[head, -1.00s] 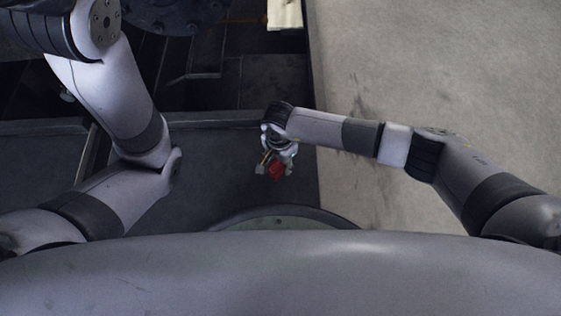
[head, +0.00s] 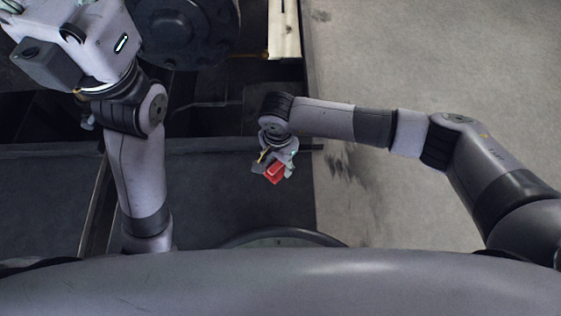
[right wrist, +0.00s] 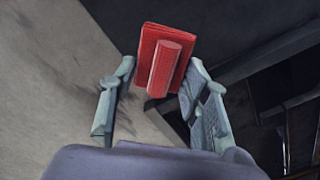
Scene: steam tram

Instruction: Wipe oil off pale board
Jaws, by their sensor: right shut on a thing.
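My right gripper (head: 275,165) is shut on a red wiping block. The block (right wrist: 155,55) has a flat red plate and a rounded red handle between the fingers in the right wrist view. It also shows at the gripper's tip in the head view (head: 275,172). A long pale board (head: 284,30) lies at the top of the head view, ahead of the right gripper and apart from it. Its far end is cut off by the frame. A dark mark shows near its left edge; I cannot tell whether it is oil.
A large dark round machine part (head: 185,30) stands left of the board. Dark tram structure with ledges and gaps lies below it. A dark flat floor panel (head: 210,195) is under the right gripper. Stained pale ground (head: 420,60) is open at the right.

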